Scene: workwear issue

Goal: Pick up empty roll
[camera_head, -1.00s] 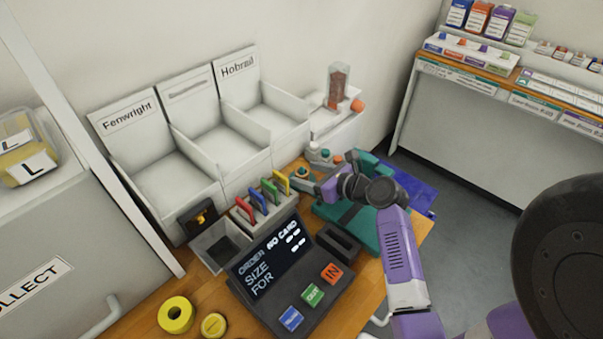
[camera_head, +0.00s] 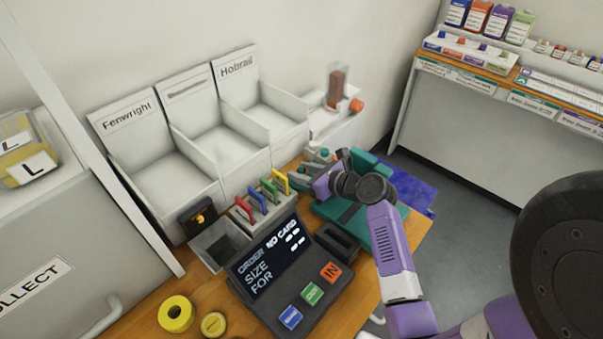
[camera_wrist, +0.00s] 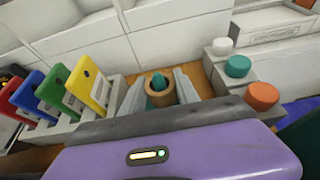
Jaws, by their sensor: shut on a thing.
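The empty roll (camera_wrist: 161,93) is a short brown cardboard ring in the middle of the wrist view, with a teal peg (camera_wrist: 158,82) showing inside its opening. My gripper (camera_wrist: 160,92) has one grey finger on each side of the ring and is shut on it. I cannot tell whether the roll is still seated low on the peg or raised. In the head view my gripper's purple body (camera_head: 323,184) hides the roll, behind the teal machine's edge.
Red, blue, green and yellow tags (camera_wrist: 88,82) stand in a rack close left of the fingers. White, teal and orange knobs (camera_wrist: 238,66) stand close right. White bins (camera_head: 215,135) rise behind. An order terminal (camera_head: 268,252) and a yellow roll (camera_head: 176,314) are on the bench.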

